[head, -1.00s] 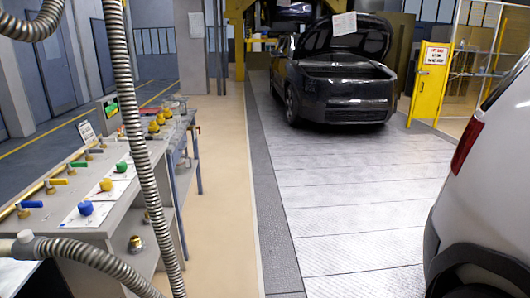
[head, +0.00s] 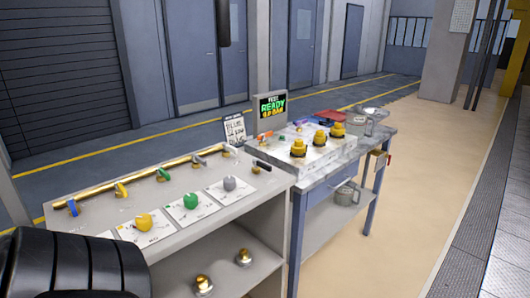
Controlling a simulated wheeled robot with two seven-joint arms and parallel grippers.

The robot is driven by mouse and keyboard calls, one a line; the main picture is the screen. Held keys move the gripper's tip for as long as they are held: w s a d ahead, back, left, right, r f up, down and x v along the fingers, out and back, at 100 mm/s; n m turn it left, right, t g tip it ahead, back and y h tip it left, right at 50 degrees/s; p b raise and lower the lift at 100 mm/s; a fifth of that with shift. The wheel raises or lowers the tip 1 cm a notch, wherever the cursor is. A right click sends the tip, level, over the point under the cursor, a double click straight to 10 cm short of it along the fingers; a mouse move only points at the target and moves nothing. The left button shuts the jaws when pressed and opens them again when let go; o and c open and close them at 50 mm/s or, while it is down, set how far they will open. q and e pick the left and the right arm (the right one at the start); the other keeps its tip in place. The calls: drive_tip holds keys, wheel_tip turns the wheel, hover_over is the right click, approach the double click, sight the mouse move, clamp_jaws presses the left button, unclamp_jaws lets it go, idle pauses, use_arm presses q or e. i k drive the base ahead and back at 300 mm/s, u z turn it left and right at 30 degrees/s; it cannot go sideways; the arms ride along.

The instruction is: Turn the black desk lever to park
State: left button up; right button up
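The black desk lever (head: 262,166) is a short dark handle on the far right end of the grey desk (head: 240,222), in the head view. It lies at a slant close to the desk's right edge, beside the white plate with the grey knob (head: 229,184). It is too small to read any park mark near it. Nothing touches it. Neither of my grippers shows in the head view.
Levers with blue (head: 72,208), yellow (head: 121,190) and green (head: 163,174) handles line a brass pipe. A blue-legged bench (head: 350,165) holds yellow fittings (head: 299,147). Floor (head: 420,190) to the right is clear. The desk's near left is hidden.

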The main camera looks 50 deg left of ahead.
sight(257, 163)
drive_tip(key=u, duration=1.05)
drive_tip(key=i, duration=1.1)
drive_tip(key=u, duration=1.35)
drive_tip(key=i, duration=0.15)
drive_tip(key=u, duration=0.15)
